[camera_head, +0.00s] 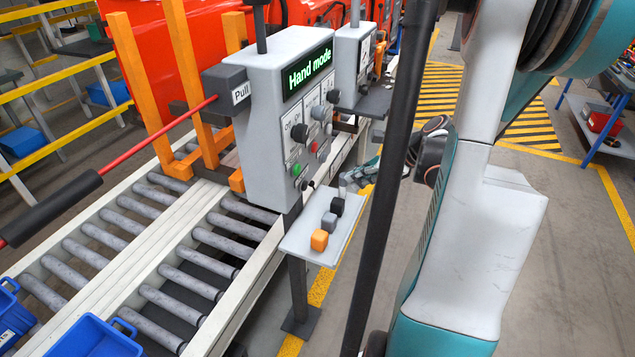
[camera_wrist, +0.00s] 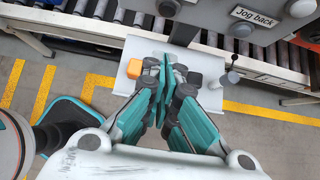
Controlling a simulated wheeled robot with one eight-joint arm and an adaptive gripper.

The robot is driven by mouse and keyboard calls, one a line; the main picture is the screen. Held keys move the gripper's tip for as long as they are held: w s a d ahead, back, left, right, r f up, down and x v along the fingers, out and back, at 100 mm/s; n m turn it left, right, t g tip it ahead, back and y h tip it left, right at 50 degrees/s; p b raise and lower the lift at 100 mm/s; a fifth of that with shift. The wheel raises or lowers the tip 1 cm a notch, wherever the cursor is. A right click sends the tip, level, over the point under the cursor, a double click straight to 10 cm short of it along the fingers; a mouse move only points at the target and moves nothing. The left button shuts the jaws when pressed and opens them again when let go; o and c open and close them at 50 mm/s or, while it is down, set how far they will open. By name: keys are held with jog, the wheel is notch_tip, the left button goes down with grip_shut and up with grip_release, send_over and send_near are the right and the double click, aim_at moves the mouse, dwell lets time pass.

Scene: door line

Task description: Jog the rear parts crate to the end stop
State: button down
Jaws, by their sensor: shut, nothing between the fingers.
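The grey control box (camera_head: 285,110) stands beside the conveyor. Its screen (camera_head: 307,72) reads "Hand mode" in green. Dark and grey knobs, a green button (camera_head: 296,170) and a red button (camera_head: 313,147) are on its face. In the wrist view a label (camera_wrist: 253,18) reads "Jog back", with a small dark toggle (camera_wrist: 232,76) below it. My gripper (camera_wrist: 168,70) is shut and empty above the small shelf, left of the toggle and apart from it. Blue crates, one here (camera_head: 92,338), are cut off at lower left in the head view; which is the rear one I cannot tell.
The roller conveyor (camera_head: 190,287) runs beside the box. A small shelf (camera_head: 299,243) holds orange (camera_head: 319,240), grey and black blocks. A dark pole (camera_head: 393,170) crosses the head view. A red cord (camera_head: 150,136) runs to the "Pull" label.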

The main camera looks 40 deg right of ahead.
aim_at(303, 186)
dwell(0.3)
jog(key=w+r+x, duration=0.1)
jog(key=r+x, duration=0.1)
jog(key=x, duration=1.1)
jog(key=shift+w+a+b, duration=0.35)
jog(key=shift+b, duration=0.05)
